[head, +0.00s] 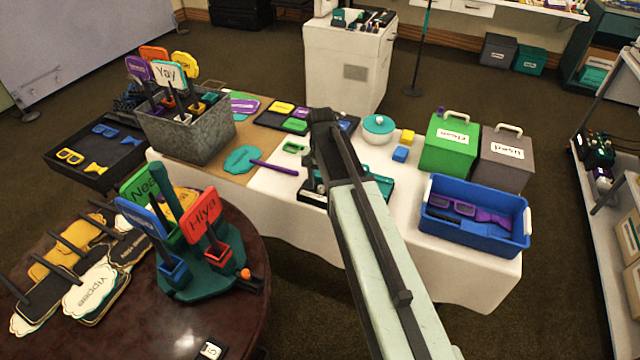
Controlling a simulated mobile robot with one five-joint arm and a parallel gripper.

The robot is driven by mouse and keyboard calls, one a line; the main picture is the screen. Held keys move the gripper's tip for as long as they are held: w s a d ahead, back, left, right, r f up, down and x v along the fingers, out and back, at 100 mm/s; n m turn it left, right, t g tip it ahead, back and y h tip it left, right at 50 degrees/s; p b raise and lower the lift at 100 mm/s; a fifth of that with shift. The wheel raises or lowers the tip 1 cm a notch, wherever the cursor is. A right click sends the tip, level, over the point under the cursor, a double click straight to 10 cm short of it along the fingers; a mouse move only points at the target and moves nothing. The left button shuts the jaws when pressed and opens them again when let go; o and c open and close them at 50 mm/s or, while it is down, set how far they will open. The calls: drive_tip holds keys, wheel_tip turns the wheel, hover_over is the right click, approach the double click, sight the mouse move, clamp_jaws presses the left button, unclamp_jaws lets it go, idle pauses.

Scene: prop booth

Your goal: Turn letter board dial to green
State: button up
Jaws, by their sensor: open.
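My arm reaches from the bottom right up over the white-covered table (277,189). My gripper (322,122) is at its dark far end, open, with its fingers hard to make out and nothing visible in them. A teal and dark device (377,187) sits on the table beneath my arm, largely hidden by it. I cannot tell whether this is the letter board. No dial or green mark on it can be made out. A dark tray with coloured plates (300,118) lies just left of my gripper.
A green box (449,146), a grey box (505,160) and a blue bin (474,215) stand right of my arm. A metal tub of signs (190,140) stands at left. A round table with a sign stand (205,280) is at front left. Bare white cloth lies around (277,183).

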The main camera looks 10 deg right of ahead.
sight(321, 187)
wheel_tip(321, 187, up, 8)
drive_tip(key=p, duration=0.7)
drive_tip(key=shift+p, duration=0.35)
drive_tip(key=shift+f, duration=0.1)
